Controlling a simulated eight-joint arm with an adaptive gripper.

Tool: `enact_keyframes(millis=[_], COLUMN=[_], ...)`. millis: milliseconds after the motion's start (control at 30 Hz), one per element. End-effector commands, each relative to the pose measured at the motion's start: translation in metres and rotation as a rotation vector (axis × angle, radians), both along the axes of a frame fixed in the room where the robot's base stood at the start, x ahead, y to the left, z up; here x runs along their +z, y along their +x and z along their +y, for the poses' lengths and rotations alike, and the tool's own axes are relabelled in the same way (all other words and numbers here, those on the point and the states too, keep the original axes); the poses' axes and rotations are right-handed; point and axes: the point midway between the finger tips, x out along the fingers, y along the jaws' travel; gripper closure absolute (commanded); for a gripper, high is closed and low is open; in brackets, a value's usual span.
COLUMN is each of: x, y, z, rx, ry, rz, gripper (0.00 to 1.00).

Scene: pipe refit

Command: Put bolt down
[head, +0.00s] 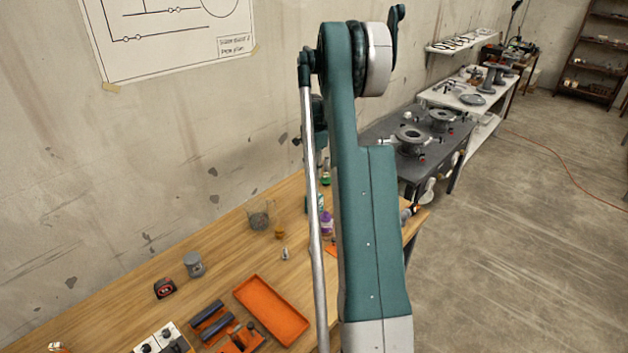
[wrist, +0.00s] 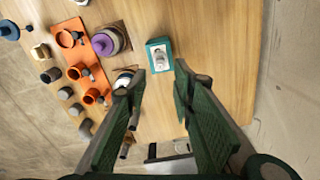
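In the wrist view, a small silver piece that looks like the bolt (wrist: 160,60) rests in a small teal-rimmed square holder (wrist: 150,44) with a pale inside. My gripper (wrist: 160,84) is open, its two green fingers wide apart. The bolt lies beyond the fingertips, about midway between them, and neither finger touches it. Nothing shows between the finger pads. In the head view my arm hides the gripper and the holder. A small grey piece (head: 284,254) stands on the wooden bench there; I cannot tell whether it is a bolt.
On the wooden bench (head: 222,252) are an orange tray (head: 273,309), a tape measure (head: 165,288), a grey can (head: 194,264) and a clear beaker (head: 260,215). In the wrist view, a purple-topped jar (wrist: 105,42) and orange cups (wrist: 91,96) stand left. Bare wood lies right of the holder.

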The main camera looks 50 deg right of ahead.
Motion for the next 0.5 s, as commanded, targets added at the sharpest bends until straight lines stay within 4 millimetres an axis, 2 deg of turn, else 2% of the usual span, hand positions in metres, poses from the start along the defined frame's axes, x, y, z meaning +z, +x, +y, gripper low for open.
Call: enact_keyframes(millis=[200, 500], x=[0.022, 0.028], y=[0.000, 0.000], z=[0.000, 0.000], rx=[0.000, 0.000], ry=[0.000, 0.000], rz=[0.000, 0.000], gripper=[0.75, 0.75])
